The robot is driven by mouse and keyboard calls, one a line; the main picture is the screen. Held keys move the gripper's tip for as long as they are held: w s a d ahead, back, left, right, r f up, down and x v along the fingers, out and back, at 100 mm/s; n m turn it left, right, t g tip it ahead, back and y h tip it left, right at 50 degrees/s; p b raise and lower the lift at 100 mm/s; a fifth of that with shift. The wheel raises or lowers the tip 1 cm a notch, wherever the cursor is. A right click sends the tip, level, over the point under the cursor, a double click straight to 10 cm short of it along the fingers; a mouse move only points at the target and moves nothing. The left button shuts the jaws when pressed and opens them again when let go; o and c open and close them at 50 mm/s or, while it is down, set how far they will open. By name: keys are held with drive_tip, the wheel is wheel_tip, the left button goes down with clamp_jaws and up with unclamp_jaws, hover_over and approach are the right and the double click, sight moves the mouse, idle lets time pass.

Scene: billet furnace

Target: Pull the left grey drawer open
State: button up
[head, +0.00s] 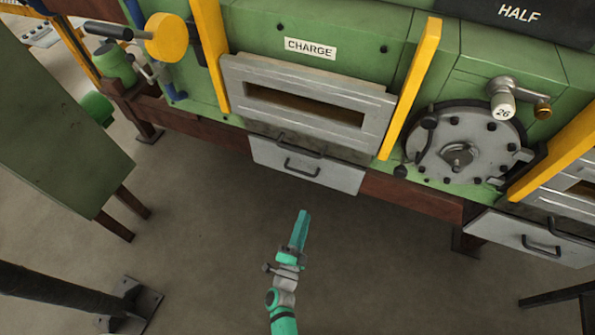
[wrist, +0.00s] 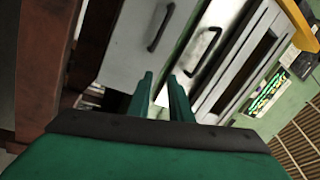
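The left grey drawer (head: 335,176) is a light grey front with a dark bar handle (head: 301,168), low on the green furnace under the CHARGE door (head: 300,97). No drawer interior shows. In the wrist view the drawer front (wrist: 130,45) fills the upper middle, with its dark handle (wrist: 160,28) beyond my fingertips. My gripper (head: 303,213) is in front of and below the drawer, apart from the handle in the head view. In the wrist view my gripper (wrist: 160,76) shows two green fingers with a gap between them and nothing held.
Another grey drawer (head: 515,237) with a dark handle is at the right. A second dark handle (head: 299,149) lies just above the left drawer's handle. Yellow posts (head: 412,88) flank the door. A green cabinet (head: 60,130) stands left. The floor before the drawer is clear.

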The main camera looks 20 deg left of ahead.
sight(298, 171)
drive_tip(key=w+a+f+m+h, duration=0.2)
drive_tip(key=w+a+m, duration=0.3)
drive_tip(key=w+a, duration=0.35)
drive_tip(key=w, duration=0.3)
drive_tip(key=w+r, duration=0.1)
drive_tip(key=w, duration=0.2)
drive_tip(key=w+r, duration=0.1)
drive_tip(key=w, duration=0.2)
drive_tip(key=shift+w+d+r, duration=0.1)
drive_tip(key=shift+r, duration=0.15)
clamp_jaws()
